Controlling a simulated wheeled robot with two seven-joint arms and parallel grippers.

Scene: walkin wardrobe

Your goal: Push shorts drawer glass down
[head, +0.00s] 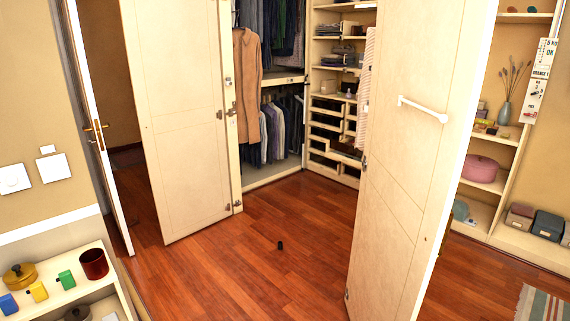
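A stack of drawers with dark fronts (325,133) stands inside the wardrobe, far off beyond the open doors. One pale drawer (345,153) in the lower part of the stack seems to stick out from the rest. At this distance I cannot tell which drawer is the shorts drawer, or how its glass lies. The right-hand wardrobe door hides part of the stack's right side. Neither of my grippers is in view.
A small black object (280,245) lies there. A low shelf (50,297) with pots and coloured blocks is at left; shelving (508,150) is at right.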

